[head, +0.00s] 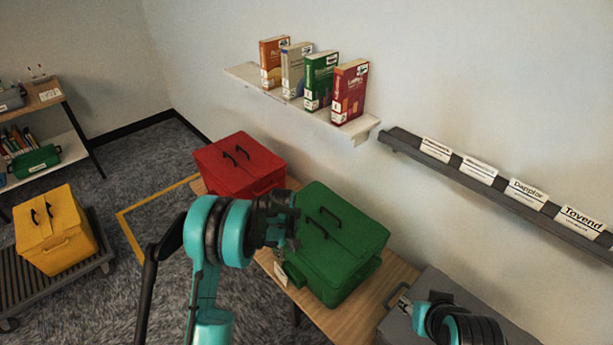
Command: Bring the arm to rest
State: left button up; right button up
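My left arm rises from the bottom of the head view, teal with black joints. Its gripper (288,222) points right, in front of the left side of the green box (345,235); I cannot tell whether they touch. Its fingers are dark and small, so I cannot tell whether they are open or shut. No object shows clearly in it. Part of my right arm shows at the bottom right, over a grey box (460,290). A small dark end piece, perhaps the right gripper (402,303), lies at its left; its fingers are not clear.
A red box (240,165) and the green box, both with lids, stand on a wooden table (385,285). A yellow box (55,230) sits on a slatted cart (25,285). A wall shelf (250,75) holds several books. A dark ledge (400,141) holds labels. Carpet lies open at left.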

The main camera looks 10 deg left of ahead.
pick_arm(q)
jog(key=s+r+m+t, duration=0.25)
jog(key=s+r, duration=0.25)
jog(key=r, duration=0.5)
jog(key=s+r+m+t, duration=0.1)
jog(key=s+r+m, duration=0.3)
jog(key=r, duration=0.6)
jog(key=s+r+m+t, duration=0.2)
jog(key=s, duration=0.6)
jog(key=s+r+m+t, duration=0.1)
jog(key=s+r+m, duration=0.1)
jog(key=s, duration=0.6)
jog(key=shift+s+a+r+t, duration=0.2)
jog(key=shift+s+a+t, duration=0.1)
jog(key=shift+s+t, duration=0.1)
